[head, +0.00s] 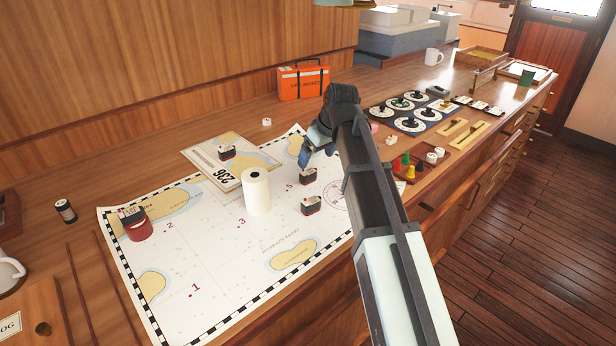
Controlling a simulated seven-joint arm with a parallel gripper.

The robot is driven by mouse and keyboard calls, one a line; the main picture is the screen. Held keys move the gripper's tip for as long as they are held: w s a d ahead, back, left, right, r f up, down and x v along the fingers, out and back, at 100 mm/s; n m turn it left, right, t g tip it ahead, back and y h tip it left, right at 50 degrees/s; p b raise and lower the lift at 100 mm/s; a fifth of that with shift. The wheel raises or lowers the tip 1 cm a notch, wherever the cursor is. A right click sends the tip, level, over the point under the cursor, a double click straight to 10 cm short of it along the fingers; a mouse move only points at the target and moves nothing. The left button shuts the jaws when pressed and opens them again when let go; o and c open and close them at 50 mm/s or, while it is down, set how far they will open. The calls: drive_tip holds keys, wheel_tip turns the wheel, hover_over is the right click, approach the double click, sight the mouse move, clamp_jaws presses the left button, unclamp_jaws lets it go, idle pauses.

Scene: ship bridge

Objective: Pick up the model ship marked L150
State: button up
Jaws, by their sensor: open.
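Several small model ships with dark tops and red lower parts are on and around the white chart (215,280). One larger red ship (137,228) is at the chart's left end. Two small ships, an upper one (308,178) and a lower one (311,206), are right of the white roll. Another ship (226,153) is on the folded chart. Their markings are too small to read, so I cannot tell which is L150. My gripper (305,157) is open, above the chart's far right part, near the upper ship. My arm hides part of the chart's right side.
A white roll (256,192) stands upright mid-chart, beside a folded chart (213,172). An orange case (303,82) is at the wall. Dark dial panels (382,113) and a tray of coloured pieces (438,167) are right of my arm. The chart's front left is mostly clear.

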sight(309, 172)
drive_tip(key=shift+s+x, duration=0.15)
drive_tip(key=shift+x, duration=1.6)
drive_tip(key=shift+s+x, duration=0.1)
drive_tip(key=shift+x, duration=1.7)
drive_tip(key=shift+a, duration=0.2)
drive_tip(key=c, duration=1.1)
